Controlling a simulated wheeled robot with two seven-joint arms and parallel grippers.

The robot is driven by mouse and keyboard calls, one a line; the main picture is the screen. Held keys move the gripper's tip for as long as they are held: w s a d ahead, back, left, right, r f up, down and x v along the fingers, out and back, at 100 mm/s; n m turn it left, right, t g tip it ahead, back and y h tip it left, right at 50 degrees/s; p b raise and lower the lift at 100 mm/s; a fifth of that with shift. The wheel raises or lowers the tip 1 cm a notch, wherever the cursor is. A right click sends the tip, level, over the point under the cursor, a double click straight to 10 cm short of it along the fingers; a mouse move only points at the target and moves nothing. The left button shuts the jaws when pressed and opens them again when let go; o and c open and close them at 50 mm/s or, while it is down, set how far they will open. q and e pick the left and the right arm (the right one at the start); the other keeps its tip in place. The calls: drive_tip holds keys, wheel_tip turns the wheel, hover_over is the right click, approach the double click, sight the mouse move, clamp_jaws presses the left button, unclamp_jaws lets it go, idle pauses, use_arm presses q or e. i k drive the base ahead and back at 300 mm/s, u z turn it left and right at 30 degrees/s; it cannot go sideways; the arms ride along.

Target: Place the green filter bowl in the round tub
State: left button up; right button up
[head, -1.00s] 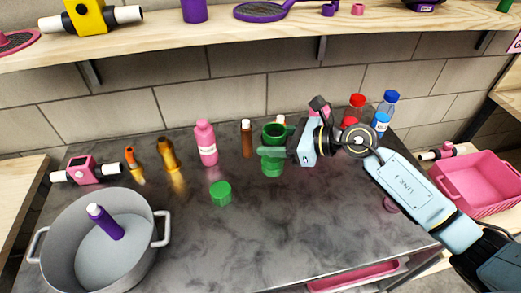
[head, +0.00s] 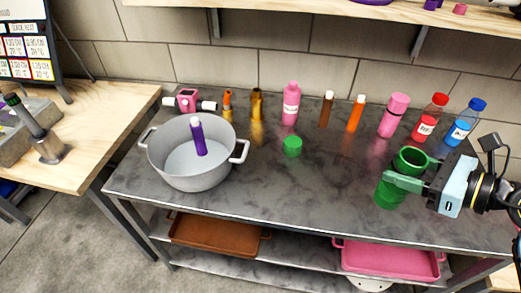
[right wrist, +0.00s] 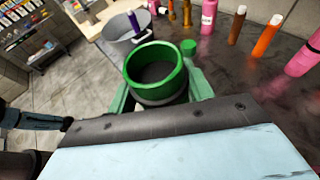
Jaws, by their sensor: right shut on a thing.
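The green filter bowl (head: 411,160) is a deep, open-topped green cylinder near the right end of the grey table. My right gripper (head: 400,181) is shut on its side. In the right wrist view the bowl (right wrist: 155,62) sits between the greenish fingers (right wrist: 160,98), with its open mouth showing. It looks slightly tilted in the head view, and I cannot tell its exact height over the table. The round tub (head: 185,178) is grey with two side handles, at the table's left end. A purple bottle (head: 198,136) with a white cap leans inside it. My left gripper is not seen.
A green cap (head: 292,146) lies mid-table. Several bottles stand along the back, including pink (head: 291,103), orange (head: 355,113), red (head: 429,118) and blue (head: 465,122). A pink device (head: 188,101) is behind the tub. The front middle is clear.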

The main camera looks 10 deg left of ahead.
sight(184, 173)
drive_tip(key=z, duration=0.05)
drive_tip(key=k, duration=0.6)
drive_tip(key=u, duration=1.1)
drive_tip(key=i, duration=1)
drive_tip(key=u, duration=0.1)
